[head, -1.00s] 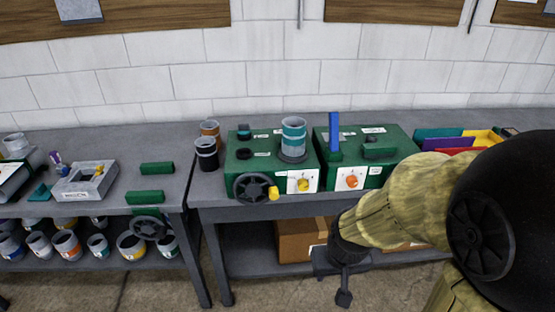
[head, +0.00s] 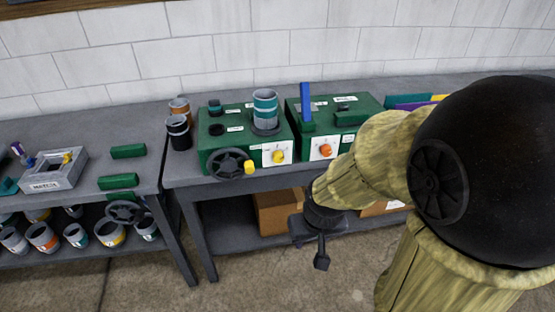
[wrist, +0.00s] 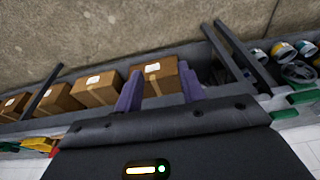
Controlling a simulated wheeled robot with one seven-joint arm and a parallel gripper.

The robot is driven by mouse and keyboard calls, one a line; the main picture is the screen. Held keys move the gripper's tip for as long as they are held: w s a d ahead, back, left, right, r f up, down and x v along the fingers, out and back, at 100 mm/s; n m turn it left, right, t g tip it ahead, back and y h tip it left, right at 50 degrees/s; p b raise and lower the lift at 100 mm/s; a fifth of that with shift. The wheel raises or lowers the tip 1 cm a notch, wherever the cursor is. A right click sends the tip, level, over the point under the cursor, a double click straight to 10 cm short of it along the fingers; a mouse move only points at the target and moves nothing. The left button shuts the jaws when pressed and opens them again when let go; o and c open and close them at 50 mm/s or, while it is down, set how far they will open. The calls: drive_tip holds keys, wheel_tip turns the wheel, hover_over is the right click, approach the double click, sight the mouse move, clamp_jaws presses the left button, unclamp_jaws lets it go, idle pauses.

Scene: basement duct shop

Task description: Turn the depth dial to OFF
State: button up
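Two green machine boxes stand on the grey bench in the head view. The left box (head: 215,148) carries a yellow dial (head: 278,157) on a white plate. The right box (head: 365,118) carries an orange dial (head: 325,150) on a similar plate. The lettering is too small to read, so I cannot tell which is the depth dial or where either points. My gripper (head: 322,262) hangs in front of and below the bench top, apart from both dials. In the wrist view my gripper's two purple fingers (wrist: 160,92) are apart, with nothing between them.
A black handwheel (head: 230,164) with a yellow knob juts from the left box. A blue lever (head: 306,103) stands on the right box. Cardboard boxes (wrist: 97,89) sit on the lower shelf. Floor in front of the bench is clear.

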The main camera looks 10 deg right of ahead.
drive_tip(key=o, duration=0.4)
drive_tip(key=shift+w, duration=0.1)
drive_tip(key=w+f+m+t, duration=0.1)
drive_tip(key=w+f+t, duration=0.2)
drive_tip(key=w+t, duration=0.2)
drive_tip(key=w+f+t, duration=0.3)
drive_tip(key=w+t, duration=0.2)
drive_tip(key=w, duration=0.4)
drive_tip(key=w+d+f+m+t+b, duration=0.1)
drive_tip(key=w+f+t, duration=0.3)
drive_tip(key=w, duration=0.3)
drive_tip(key=shift+m+t+y, duration=0.3)
drive_tip(key=shift+t, duration=0.4)
drive_tip(key=shift+a, duration=0.1)
